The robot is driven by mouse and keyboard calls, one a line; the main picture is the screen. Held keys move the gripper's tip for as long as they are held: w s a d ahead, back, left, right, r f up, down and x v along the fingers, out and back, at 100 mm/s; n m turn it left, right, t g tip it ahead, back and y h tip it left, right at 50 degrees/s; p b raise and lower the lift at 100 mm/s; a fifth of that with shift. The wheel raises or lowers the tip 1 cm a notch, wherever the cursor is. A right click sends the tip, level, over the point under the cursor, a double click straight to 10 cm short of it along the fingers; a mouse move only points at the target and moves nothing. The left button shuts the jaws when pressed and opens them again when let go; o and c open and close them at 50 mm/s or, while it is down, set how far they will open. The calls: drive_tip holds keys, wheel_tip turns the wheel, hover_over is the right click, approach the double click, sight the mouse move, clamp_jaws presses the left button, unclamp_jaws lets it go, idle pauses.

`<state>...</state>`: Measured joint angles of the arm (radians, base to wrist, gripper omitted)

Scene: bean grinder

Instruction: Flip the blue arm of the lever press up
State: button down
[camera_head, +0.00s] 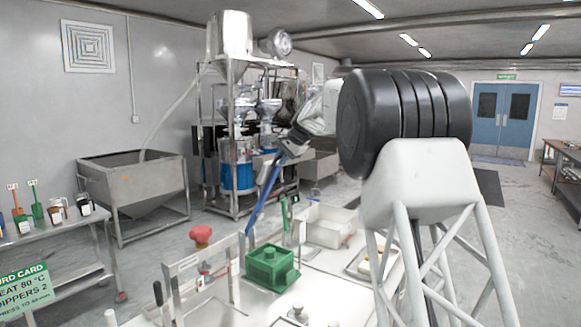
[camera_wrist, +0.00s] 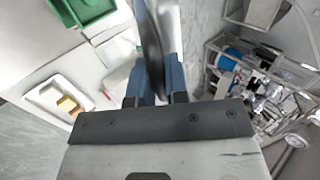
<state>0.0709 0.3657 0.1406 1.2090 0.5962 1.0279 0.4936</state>
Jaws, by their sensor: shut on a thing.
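The blue arm of the lever press (camera_head: 262,203) stands raised and tilted in the head view, its upper end leaning right. Its lower end is near a pale upright frame (camera_head: 237,268) on the white bench; the joint there is hard to make out. My gripper (camera_head: 283,158) is shut on the upper end of the arm. In the wrist view, my gripper (camera_wrist: 158,72) shows two blue fingers either side of a dark, edge-on bar. That bar appears to be the lever arm; its far end runs out of the picture.
A green box (camera_head: 270,268) stands right of the frame, with a green upright handle (camera_head: 285,212) behind it. A red knob (camera_head: 201,235) is to the left. A metal hopper (camera_head: 135,180) and machine rack stand further back.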

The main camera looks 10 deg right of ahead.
drive_tip(key=w+a+r+h, duration=0.1)
drive_tip(key=w+a+r, duration=0.1)
drive_tip(key=w+a, duration=0.6)
drive_tip(key=w+a+r+g, duration=0.1)
drive_tip(key=w+a+r, duration=0.2)
drive_tip(key=w+a, duration=0.5)
drive_tip(key=shift+w+a+r+g+h, duration=0.15)
drive_tip(key=shift+w+a+g+h, duration=0.2)
drive_tip(key=shift+w, duration=0.25)
idle(1.0)
drive_tip(key=shift+a+f, duration=0.3)
drive_tip(key=shift+a, duration=0.15)
drive_tip(key=c, duration=1.3)
unclamp_jaws()
drive_tip(key=shift+w, duration=0.1)
drive_tip(key=shift+c, duration=0.2)
drive_tip(key=shift+o, duration=1)
drive_tip(key=shift+f, duration=0.1)
